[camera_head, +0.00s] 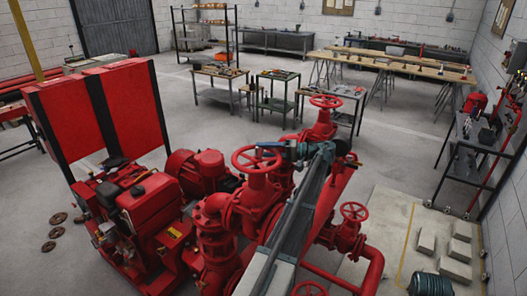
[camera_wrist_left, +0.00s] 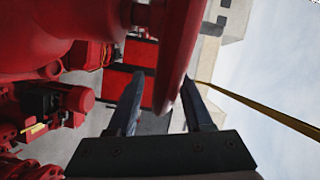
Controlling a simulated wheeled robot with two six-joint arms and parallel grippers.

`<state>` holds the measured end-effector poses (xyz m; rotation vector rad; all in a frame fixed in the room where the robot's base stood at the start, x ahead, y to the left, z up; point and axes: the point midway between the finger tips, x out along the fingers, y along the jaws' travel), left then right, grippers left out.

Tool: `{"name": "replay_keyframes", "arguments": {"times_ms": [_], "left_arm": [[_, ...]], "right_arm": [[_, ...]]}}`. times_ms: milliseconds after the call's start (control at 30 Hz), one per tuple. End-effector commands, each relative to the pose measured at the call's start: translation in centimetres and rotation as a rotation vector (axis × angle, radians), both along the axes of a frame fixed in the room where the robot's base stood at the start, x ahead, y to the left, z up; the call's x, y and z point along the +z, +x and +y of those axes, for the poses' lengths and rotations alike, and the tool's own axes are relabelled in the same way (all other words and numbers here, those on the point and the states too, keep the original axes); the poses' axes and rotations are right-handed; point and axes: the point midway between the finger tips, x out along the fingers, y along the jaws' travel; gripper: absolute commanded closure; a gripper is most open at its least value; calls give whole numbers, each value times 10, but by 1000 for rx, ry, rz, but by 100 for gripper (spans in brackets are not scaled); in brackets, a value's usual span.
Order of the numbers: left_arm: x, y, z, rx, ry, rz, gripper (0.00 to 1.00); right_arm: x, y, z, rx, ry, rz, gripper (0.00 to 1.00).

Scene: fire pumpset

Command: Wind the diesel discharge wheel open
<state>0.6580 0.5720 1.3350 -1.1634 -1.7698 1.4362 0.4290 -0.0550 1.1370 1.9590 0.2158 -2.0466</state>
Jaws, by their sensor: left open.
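A red spoked handwheel (camera_head: 247,160) stands on top of a red valve in the middle of the pumpset, near the diesel engine (camera_head: 140,215). No label shows which wheel is the diesel discharge one. My left gripper (camera_head: 272,150) is at the right side of this wheel, with its arm rising from the bottom of the picture. In the left wrist view, the two dark fingers (camera_wrist_left: 163,105) are apart. The red wheel rim (camera_wrist_left: 180,50) passes between them, closer to the right finger. Contact cannot be told. My right gripper is not in view.
Other red handwheels stand behind (camera_head: 326,101), at the right (camera_head: 355,211) and at the bottom edge (camera_head: 310,289). Red pipes and valve bodies crowd around the arm. Tall red panels (camera_head: 130,105) stand at left. Open floor lies behind, before the workbenches (camera_head: 400,65).

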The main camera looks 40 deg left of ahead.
Motion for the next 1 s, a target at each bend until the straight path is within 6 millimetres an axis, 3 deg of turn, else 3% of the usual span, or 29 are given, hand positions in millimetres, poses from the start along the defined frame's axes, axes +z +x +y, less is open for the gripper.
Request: {"name": "replay_keyframes", "arguments": {"times_ms": [267,567,1000], "left_arm": [[0,-1,1,0,0,0,49],[0,0,1,1,-1,-1,100],[-2,-1,1,0,-6,-2,100]], "right_arm": [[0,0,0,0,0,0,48],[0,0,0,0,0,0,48],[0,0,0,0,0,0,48]]}}
